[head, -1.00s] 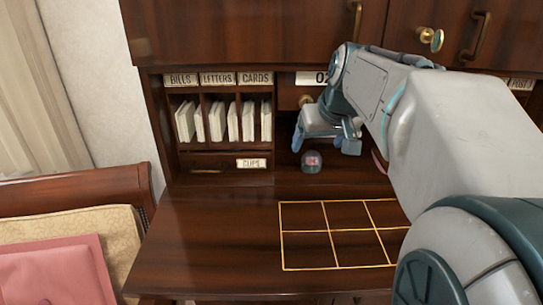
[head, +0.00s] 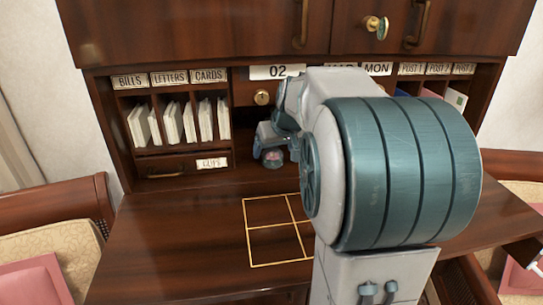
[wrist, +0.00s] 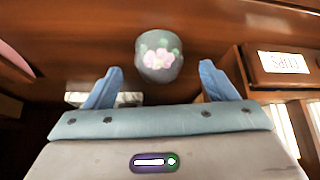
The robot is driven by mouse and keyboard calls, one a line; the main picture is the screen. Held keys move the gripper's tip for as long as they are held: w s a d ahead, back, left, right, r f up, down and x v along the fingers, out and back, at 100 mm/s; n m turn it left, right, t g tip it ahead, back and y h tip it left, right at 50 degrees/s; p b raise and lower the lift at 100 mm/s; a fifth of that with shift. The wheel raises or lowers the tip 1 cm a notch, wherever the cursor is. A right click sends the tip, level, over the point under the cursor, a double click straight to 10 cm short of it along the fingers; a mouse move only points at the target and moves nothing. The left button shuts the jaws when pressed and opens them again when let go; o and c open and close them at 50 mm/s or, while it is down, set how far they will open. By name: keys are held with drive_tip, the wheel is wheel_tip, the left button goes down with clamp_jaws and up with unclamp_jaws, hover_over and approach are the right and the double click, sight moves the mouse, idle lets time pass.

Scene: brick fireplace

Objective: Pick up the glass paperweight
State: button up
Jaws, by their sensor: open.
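The glass paperweight (head: 272,158) is a small dark grey rounded piece with a pink flower pattern, on the desk at the back below the 02 label. In the wrist view the paperweight (wrist: 159,57) shows a pink and green flower, ahead of and between the fingertips. My gripper (wrist: 158,80) is open, its two blue fingers spread wide with nothing between their pads. In the head view my gripper (head: 272,140) is at the paperweight and partly hides it; contact cannot be told.
Letter slots (head: 178,118) and a clips drawer (head: 183,167) stand left of the paperweight. A cabinet (head: 200,35) overhangs the desk. A gold grid (head: 280,226) marks the desktop (head: 180,235), which is clear at left. My arm hides part of the right side.

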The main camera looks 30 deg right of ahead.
drive_tip(key=shift+x, duration=1.35)
drive_tip(key=shift+r, duration=0.1)
drive_tip(key=c, duration=1.3)
drive_tip(key=shift+o, duration=0.2)
drive_tip(key=shift+r, duration=0.15)
